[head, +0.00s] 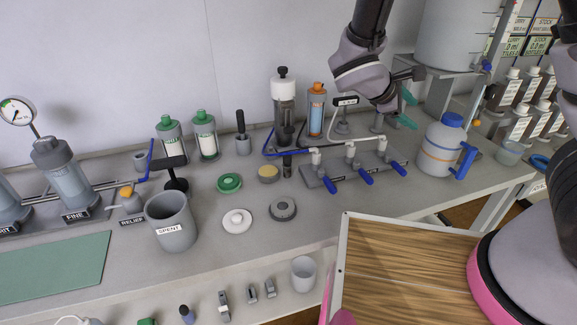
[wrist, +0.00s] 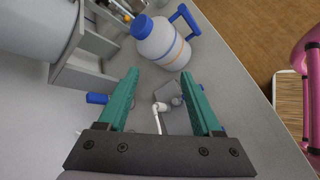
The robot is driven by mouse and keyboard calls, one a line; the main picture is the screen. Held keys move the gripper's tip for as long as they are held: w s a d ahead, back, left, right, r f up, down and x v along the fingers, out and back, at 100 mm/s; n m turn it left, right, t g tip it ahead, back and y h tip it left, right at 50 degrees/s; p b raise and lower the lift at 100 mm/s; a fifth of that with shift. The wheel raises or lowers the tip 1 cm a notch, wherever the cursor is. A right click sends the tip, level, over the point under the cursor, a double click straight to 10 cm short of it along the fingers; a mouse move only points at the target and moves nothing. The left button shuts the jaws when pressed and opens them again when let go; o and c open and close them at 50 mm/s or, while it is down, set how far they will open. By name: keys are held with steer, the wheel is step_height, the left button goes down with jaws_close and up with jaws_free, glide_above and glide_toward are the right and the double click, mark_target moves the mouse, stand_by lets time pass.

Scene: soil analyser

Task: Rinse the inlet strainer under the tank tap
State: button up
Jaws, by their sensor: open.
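My gripper (head: 408,108) is open, its teal fingers in the air above the back right of the bench, just left of the white jug. In the wrist view the open fingers (wrist: 160,82) have a small grey fitting (wrist: 168,93) with a white pipe between them in the picture; it looks lower down, not gripped. I cannot tell whether it is the inlet strainer. The large grey tank (head: 455,35) stands on a raised stand at the back right. A blue-handled tap (head: 487,67) shows at the tank's lower right. The tank also shows in the wrist view (wrist: 30,22).
The white jug (head: 440,150) with blue cap and handle stands close right of my gripper. A valve manifold (head: 325,177) with blue levers lies left of it. A grey SPENT cup (head: 172,228), a dark ring (head: 283,209) and a white disc (head: 237,220) are farther left.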

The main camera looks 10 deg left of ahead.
steer(key=a+f+n+t+y, duration=0.45)
steer(key=a+n+t, duration=0.35)
steer(key=a+n, duration=0.55)
steer(key=n+t+y, duration=0.2)
steer(key=n+y, duration=0.8)
glide_above(288, 161)
steer(key=s, duration=0.3)
step_height(288, 161, down, 6)
steer(key=r, duration=0.1)
steer(key=shift+h, duration=0.25)
steer(key=f, duration=0.8)
steer(key=shift+s+d, duration=0.1)
steer(key=shift+d, duration=0.25)
steer(key=shift+w+a+f, duration=0.1)
steer(key=shift+w+f, duration=0.05)
steer(key=shift+w, duration=0.4)
steer(key=x, duration=0.6)
steer(key=shift+w, duration=0.2)
jaws_close()
